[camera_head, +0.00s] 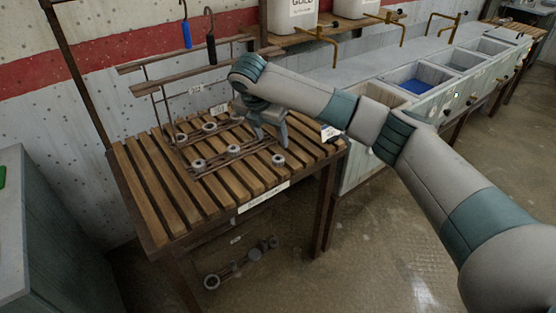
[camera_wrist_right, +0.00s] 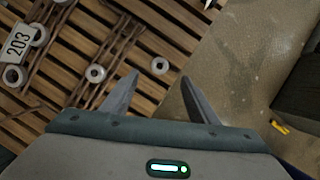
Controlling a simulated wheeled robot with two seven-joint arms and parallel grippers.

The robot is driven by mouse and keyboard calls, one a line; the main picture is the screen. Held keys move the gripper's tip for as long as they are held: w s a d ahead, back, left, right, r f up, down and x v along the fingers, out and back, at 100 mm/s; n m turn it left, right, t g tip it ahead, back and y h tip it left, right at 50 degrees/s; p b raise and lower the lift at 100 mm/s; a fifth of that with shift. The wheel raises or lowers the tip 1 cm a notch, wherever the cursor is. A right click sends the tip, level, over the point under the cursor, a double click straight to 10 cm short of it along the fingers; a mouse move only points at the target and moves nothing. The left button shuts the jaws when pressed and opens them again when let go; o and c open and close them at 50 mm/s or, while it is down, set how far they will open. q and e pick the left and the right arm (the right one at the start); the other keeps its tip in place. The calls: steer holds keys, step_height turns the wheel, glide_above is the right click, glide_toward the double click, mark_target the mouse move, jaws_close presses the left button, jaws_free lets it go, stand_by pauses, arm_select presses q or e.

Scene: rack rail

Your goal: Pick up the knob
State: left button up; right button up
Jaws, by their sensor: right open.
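Several round grey knobs with dark centres sit on the wooden slatted table (camera_head: 160,205), among thin brown rails. One knob (camera_head: 278,160) lies nearest the right end, and others are a middle knob (camera_head: 233,150) and a left knob (camera_head: 198,164). My right gripper (camera_head: 271,141) is open, pointing down over the right part of the table. In the right wrist view, one knob (camera_wrist_right: 160,65) shows just beyond and between the open fingertips (camera_wrist_right: 158,79), with nothing held. Another knob (camera_wrist_right: 95,73) is left of the fingers. My left gripper is not in view.
A tag reading 203 (camera_wrist_right: 18,41) lies beside knobs. A wooden rack rail (camera_head: 190,75) stands behind the table, with a blue-handled tool (camera_head: 186,35) hanging above. A sink counter (camera_head: 365,75) runs to the right. More metal parts (camera_head: 240,262) lie below the table.

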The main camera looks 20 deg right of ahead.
glide_toward(277, 156)
steer(key=f, duration=0.2)
steer(key=shift+d+f+p, duration=0.15)
steer(key=shift+d+p, duration=0.15)
steer(key=shift+d, duration=0.2)
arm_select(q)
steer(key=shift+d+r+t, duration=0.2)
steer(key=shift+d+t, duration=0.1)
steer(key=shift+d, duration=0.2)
arm_select(e)
steer(key=shift+w+d+f, duration=0.1)
steer(key=shift+f, duration=0.2)
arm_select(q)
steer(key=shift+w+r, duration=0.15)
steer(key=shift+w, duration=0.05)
arm_select(e)
steer(key=shift+f, duration=0.1)
steer(key=shift+f, duration=0.2)
steer(key=p+x, duration=0.1)
steer(key=x, duration=0.3)
steer(key=shift+f, duration=0.35)
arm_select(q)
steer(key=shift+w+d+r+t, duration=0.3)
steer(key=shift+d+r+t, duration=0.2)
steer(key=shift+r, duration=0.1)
